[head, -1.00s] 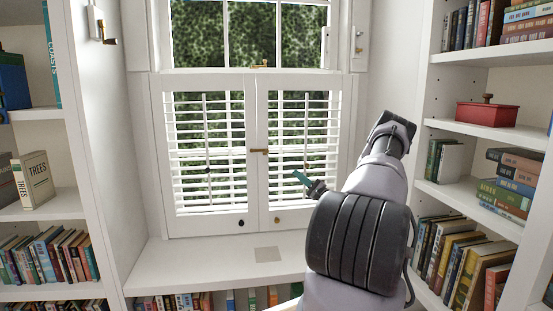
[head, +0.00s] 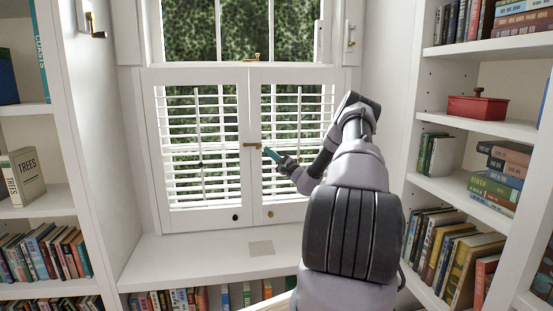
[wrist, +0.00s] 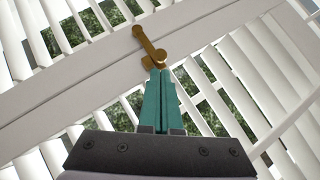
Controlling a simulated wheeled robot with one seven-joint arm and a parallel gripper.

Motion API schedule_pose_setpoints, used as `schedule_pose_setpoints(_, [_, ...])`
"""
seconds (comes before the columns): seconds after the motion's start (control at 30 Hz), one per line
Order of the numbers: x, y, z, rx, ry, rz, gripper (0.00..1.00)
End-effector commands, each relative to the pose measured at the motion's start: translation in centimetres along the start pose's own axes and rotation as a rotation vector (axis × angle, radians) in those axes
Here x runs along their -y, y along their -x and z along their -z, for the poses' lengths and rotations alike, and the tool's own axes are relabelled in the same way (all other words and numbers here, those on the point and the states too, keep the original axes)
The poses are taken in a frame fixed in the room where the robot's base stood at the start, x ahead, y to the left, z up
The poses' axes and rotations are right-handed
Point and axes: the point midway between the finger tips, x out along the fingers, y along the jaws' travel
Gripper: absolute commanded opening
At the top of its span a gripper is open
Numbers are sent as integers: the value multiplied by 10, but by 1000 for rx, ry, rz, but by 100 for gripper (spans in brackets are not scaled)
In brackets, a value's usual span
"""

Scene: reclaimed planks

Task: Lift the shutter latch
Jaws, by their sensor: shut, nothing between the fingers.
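The shutter latch (head: 253,145) is a small brass bar lying about level across the seam between the two white shutter panels, at mid-height. In the wrist view the latch (wrist: 150,45) runs slantwise across the white middle stiles, with a rounded knob at each end. My gripper (head: 267,151) has teal fingers and is just right of the latch, slightly below it. In the wrist view the fingers of my gripper (wrist: 160,72) are pressed together, with their tips right at the latch's nearer end. I cannot tell whether they touch it.
The left shutter (head: 200,75) and right shutter (head: 328,75) are closed. A black knob (head: 236,217) and a brass knob (head: 270,214) sit low on them. A white sill (head: 190,262) below is mostly clear. Bookshelves flank the window; a red box (head: 477,108) stands on the right one.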

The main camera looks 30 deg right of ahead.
Motion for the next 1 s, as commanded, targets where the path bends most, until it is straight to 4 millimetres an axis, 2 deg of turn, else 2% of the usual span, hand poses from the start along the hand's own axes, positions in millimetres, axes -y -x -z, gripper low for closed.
schedule_pose_setpoints(1.0, [8,-7,-7,1,63,-62,0])
